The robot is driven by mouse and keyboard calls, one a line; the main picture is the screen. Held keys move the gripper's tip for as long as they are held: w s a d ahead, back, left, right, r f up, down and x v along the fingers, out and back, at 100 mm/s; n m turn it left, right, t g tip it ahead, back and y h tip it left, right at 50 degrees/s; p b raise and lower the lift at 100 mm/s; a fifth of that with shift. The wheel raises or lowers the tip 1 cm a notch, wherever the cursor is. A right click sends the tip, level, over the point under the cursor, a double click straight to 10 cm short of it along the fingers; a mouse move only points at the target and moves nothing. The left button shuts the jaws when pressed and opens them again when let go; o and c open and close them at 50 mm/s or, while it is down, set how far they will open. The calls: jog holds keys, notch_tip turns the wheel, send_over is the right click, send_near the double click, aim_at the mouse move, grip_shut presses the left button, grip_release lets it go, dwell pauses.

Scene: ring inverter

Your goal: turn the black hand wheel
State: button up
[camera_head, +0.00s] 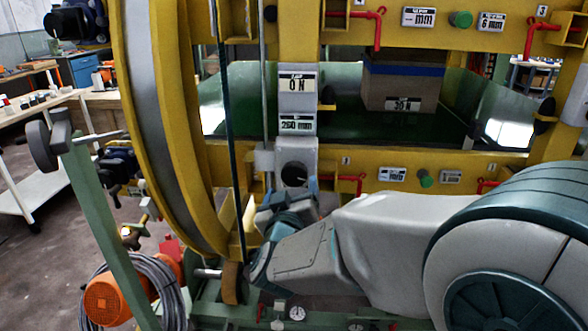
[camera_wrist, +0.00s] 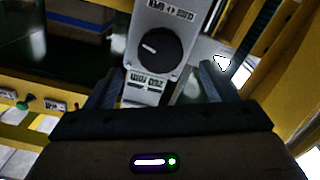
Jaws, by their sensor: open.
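The black hand wheel (camera_head: 294,174) is a round dark knob on a grey control panel (camera_head: 298,100), below its white labels. In the wrist view the hand wheel (camera_wrist: 159,53) shows a short white mark on its face, and the panel (camera_wrist: 150,15) runs up behind it. My gripper (camera_head: 290,194) is just below and in front of the knob in the head view. In the wrist view my gripper (camera_wrist: 160,84) is open, with one finger on each side of the panel's lower end. The knob appears beyond the fingertips, with nothing held. Contact cannot be seen.
A big yellow ring frame (camera_head: 185,110) stands left of the panel, with yellow beams (camera_head: 430,35) across the right. Red handles (camera_head: 378,28) and green buttons (camera_head: 460,19) stick out from the beams. A brown block (camera_head: 400,85) is inside the frame. An orange motor (camera_head: 107,298) is at lower left.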

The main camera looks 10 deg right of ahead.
aim_at(294, 177)
jog(key=x, duration=0.6)
jog(key=shift+w+d+f+b, duration=0.1)
jog(key=shift+w+f+b, duration=0.05)
jog(key=shift+w+b, duration=0.15)
jog(key=shift+s, duration=0.1)
jog(key=c, duration=1)
